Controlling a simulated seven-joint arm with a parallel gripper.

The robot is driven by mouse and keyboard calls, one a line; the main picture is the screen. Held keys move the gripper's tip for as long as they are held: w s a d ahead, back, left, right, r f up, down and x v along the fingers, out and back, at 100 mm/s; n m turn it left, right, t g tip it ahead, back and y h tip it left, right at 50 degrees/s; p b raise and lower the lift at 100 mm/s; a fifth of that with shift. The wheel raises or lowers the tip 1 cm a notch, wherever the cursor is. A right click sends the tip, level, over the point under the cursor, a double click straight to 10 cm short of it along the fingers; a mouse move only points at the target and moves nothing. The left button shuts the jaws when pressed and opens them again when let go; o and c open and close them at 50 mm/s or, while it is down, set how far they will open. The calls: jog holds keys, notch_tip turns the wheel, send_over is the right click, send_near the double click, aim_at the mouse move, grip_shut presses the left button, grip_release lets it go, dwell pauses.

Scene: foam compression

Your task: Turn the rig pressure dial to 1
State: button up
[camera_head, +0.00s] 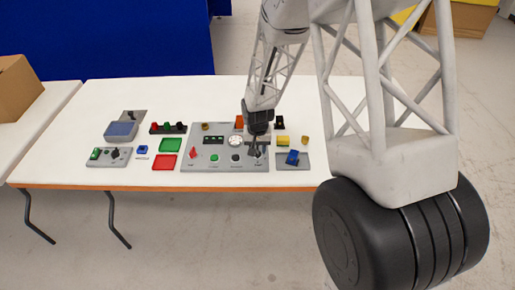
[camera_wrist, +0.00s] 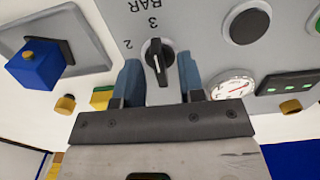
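The pressure dial (camera_wrist: 157,62) is a black round knob with a raised grip and a white pointer line. It sits on the grey rig panel (camera_wrist: 195,30), with the printed marks "2", "3" and "BAR" beside it, appearing upside down. The pointer line runs nearly vertical in the wrist view, and I cannot tell which mark it reads. No "1" is visible. My gripper (camera_wrist: 159,78) is open, its two blue-grey fingers on either side of the dial with small gaps.
A white gauge (camera_head: 235,141), a red knob (camera_head: 193,153) and green and black buttons share the panel. A blue block (camera_head: 292,157) on a grey plate and yellow blocks (camera_head: 283,140) stand close to the right. Red and green trays (camera_head: 165,161) lie left.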

grip_shut()
